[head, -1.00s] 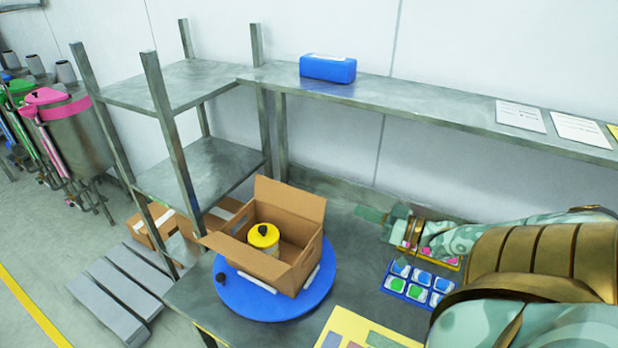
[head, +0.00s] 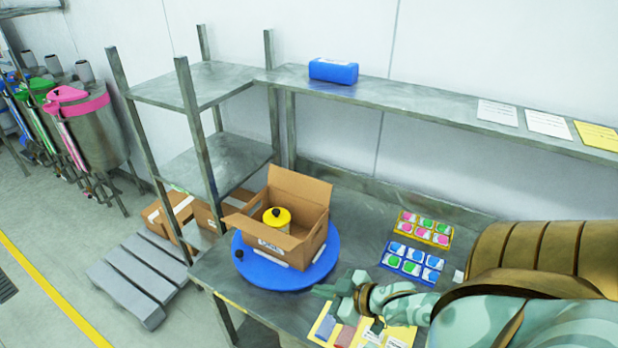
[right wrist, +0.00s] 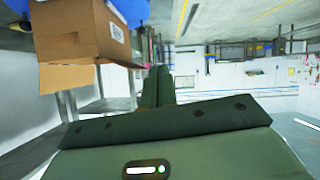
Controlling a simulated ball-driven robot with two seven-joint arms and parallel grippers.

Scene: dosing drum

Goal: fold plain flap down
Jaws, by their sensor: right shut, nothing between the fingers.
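An open cardboard box (head: 313,240) stands on a round blue turntable (head: 325,266) on the metal table. One plain flap (head: 300,186) stands up at its back, and another flap (head: 240,222) sticks outward at its left. A yellow can (head: 277,217) with a black knob sits inside the box. My right gripper (head: 322,290) is shut and empty, in front and to the right of the turntable, apart from the box. In the right wrist view the box (right wrist: 80,35) shows upside down at the upper left, with a white label, beyond the shut fingers (right wrist: 157,85). My left gripper is out of view.
A yellow tray (head: 443,240) and a blue tray (head: 388,262) of coloured packs lie right of the turntable. A yellow sheet (head: 318,334) with cards lies under my right arm. Shelf posts (head: 198,140) rise left of the box. A blue block (head: 333,70) sits on the upper shelf.

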